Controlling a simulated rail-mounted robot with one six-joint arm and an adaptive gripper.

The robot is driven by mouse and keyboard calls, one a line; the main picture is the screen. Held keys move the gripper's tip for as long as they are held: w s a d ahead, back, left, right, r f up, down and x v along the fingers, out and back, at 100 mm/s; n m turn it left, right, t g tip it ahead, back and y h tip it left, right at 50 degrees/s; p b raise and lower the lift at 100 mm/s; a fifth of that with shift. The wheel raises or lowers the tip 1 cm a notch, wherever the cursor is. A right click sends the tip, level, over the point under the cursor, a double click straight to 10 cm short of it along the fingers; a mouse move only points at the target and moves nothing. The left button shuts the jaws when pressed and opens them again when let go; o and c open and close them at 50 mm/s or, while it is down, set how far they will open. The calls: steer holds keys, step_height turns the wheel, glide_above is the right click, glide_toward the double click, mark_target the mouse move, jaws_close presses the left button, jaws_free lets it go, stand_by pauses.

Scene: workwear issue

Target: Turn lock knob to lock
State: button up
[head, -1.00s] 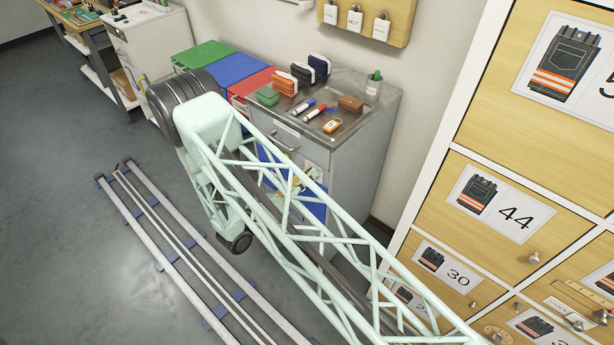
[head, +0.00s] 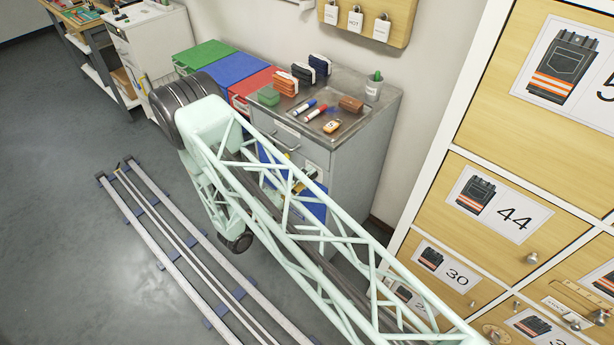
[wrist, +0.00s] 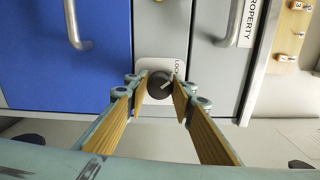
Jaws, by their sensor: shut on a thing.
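The lock knob (wrist: 159,88) is a dark round knob with a pale pointer line slanting up to the right. It sits on a white plate (wrist: 150,65) printed LOCK, on a grey panel in the wrist view. My gripper (wrist: 160,81) has one yellow-padded finger on each side of the knob and is shut on it. The fingertips partly cover the knob's sides and the plate.
A blue door (wrist: 45,60) with a metal handle is left of the knob. A grey door (wrist: 215,65) labelled PROPERTY is to the right. In the head view, a wooden locker wall (head: 490,215) stands at right, and a steel-topped cabinet (head: 345,175) stands behind my arm.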

steer(key=shift+n, duration=0.6)
steer(key=o, duration=0.8)
steer(key=shift+o, duration=0.2)
steer(key=shift+s+a, duration=0.15)
steer(key=v, duration=1.1)
steer(key=shift+s+a, duration=0.2)
steer(key=shift+a, duration=0.05)
stand_by(0.3)
